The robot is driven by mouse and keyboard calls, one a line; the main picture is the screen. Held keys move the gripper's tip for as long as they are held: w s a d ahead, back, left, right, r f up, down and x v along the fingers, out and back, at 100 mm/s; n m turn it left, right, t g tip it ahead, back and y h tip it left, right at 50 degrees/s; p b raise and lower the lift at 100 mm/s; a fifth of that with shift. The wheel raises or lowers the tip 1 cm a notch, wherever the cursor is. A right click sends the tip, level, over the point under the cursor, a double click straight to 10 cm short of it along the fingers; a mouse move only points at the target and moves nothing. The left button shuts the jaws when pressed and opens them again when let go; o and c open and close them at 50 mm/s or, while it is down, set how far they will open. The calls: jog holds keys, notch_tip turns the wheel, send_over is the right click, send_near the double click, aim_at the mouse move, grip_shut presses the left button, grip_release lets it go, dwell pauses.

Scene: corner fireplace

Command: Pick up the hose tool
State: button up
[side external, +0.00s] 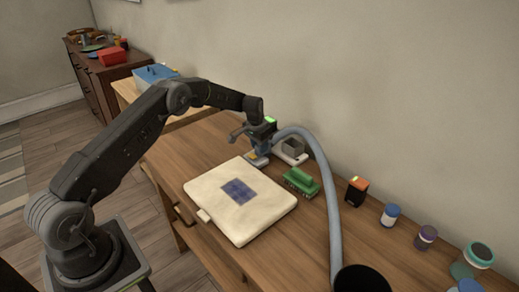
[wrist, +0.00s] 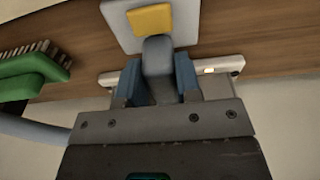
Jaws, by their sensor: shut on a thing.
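The hose tool is a grey-blue piece at the end of a long grey hose (side external: 325,185) that arches over the table's right part. In the wrist view the tool's grey rounded body (wrist: 158,68) sits between the blue fingers of my gripper (wrist: 159,85). My gripper is shut on it. In the side view my gripper (side external: 262,143) is at the back of the table, just above a small pale block with a yellow patch (side external: 257,160). That block shows ahead of the fingers in the wrist view (wrist: 150,20). I cannot tell if the tool touches it.
A cream cushion-like pad with a blue patch (side external: 270,212) lies in front. A green brush (side external: 301,181) and a pale base with a grey block (side external: 292,150) are close on the right. An orange-black box (side external: 356,190) and several jars (side external: 390,215) stand farther right, by the wall.

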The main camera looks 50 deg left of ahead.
jog(key=r, duration=0.4)
jog(key=shift+s+a+r, duration=0.2)
jog(key=shift+a, duration=0.05)
jog(key=s+a+r, duration=0.6)
jog(key=s+a, duration=0.1)
jog(key=s, duration=0.1)
jog(key=shift+a+r, duration=0.2)
jog(key=shift+a, duration=0.15)
jog(key=o, duration=0.4)
jog(key=shift+w, duration=0.1)
jog(key=shift+c, duration=1)
jog(key=s+d+m, duration=0.4)
jog(key=d, duration=0.3)
jog(key=s+d+m+h, duration=0.1)
jog(key=s+d+m, duration=0.3)
jog(key=d, duration=0.3)
jog(key=shift+s+r+m+g, duration=0.2)
jog(key=shift+r+m+g, duration=0.1)
jog(key=shift+m, duration=0.2)
jog(key=shift+d, duration=0.1)
